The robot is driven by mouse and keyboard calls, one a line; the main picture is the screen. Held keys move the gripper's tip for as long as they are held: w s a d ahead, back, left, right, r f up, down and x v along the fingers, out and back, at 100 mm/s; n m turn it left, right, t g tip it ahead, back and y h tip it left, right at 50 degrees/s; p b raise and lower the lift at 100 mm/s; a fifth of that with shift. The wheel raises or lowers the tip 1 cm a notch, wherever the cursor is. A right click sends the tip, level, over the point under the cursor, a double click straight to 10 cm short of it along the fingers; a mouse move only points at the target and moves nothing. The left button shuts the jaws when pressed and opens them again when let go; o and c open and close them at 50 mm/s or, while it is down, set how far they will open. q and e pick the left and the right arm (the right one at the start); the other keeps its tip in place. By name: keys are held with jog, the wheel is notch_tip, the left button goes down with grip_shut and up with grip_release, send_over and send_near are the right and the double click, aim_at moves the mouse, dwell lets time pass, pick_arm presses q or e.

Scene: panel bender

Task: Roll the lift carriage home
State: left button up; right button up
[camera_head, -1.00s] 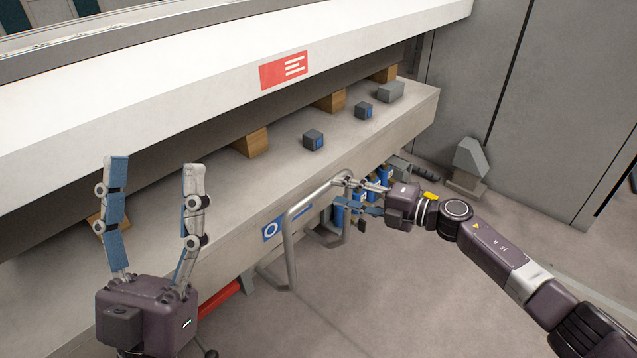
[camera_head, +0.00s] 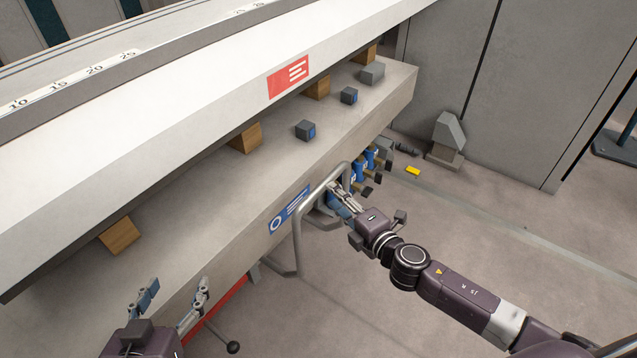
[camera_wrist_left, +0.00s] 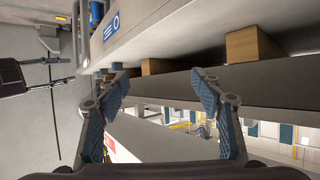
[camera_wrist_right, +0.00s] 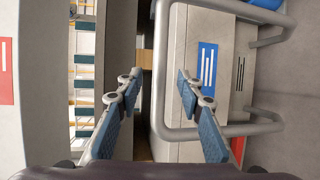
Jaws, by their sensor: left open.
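A grey tube handle (camera_head: 300,230) stands out from the front of the long grey beam (camera_head: 400,85), beside a blue label (camera_head: 289,210). I take it to belong to the lift carriage, but cannot be sure. My right gripper (camera_head: 338,197) is at the handle's upper right part. In the right wrist view its fingers (camera_wrist_right: 158,80) are apart, and the handle tube (camera_wrist_right: 163,60) passes between them in the picture; I cannot tell whether they touch it. My left gripper (camera_head: 172,292) is open and empty, low at the left in front of the beam, and shows open in the left wrist view (camera_wrist_left: 162,80).
Wooden blocks (camera_head: 246,137) and small grey blocks (camera_head: 306,130) rest on the beam under a white upper beam (camera_head: 200,95) with a red label. Blue cylinders (camera_head: 372,158) sit beside the handle. A black-knobbed lever (camera_head: 232,347) is near my left gripper. Floor at right is mostly clear.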

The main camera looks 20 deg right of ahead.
aim_at(323, 186)
jog(key=x, duration=0.4)
jog(key=b+x, duration=0.1)
jog(key=x, duration=0.1)
jog(key=shift+w+d+f, duration=0.1)
jog(key=shift+w+d, duration=0.15)
jog(key=shift+d, duration=0.05)
pick_arm(q)
notch_tip(323, 186, up, 7)
jog(key=w+d+t+h, duration=0.1)
jog(key=w+d+t, duration=0.1)
jog(key=t, duration=0.1)
jog(key=shift+w+d+f+t, duration=0.15)
jog(key=shift+w+t, duration=0.15)
jog(key=shift+w, duration=0.05)
pick_arm(e)
jog(key=shift+w, duration=0.3)
jog(key=shift+a, duration=0.1)
jog(key=shift+c, duration=1.8)
jog(key=c, duration=0.5)
pick_arm(q)
jog(key=shift+w+d+f, duration=0.1)
jog(key=shift+w+d, duration=0.25)
pick_arm(e)
jog(key=shift+a, duration=0.1)
grip_shut()
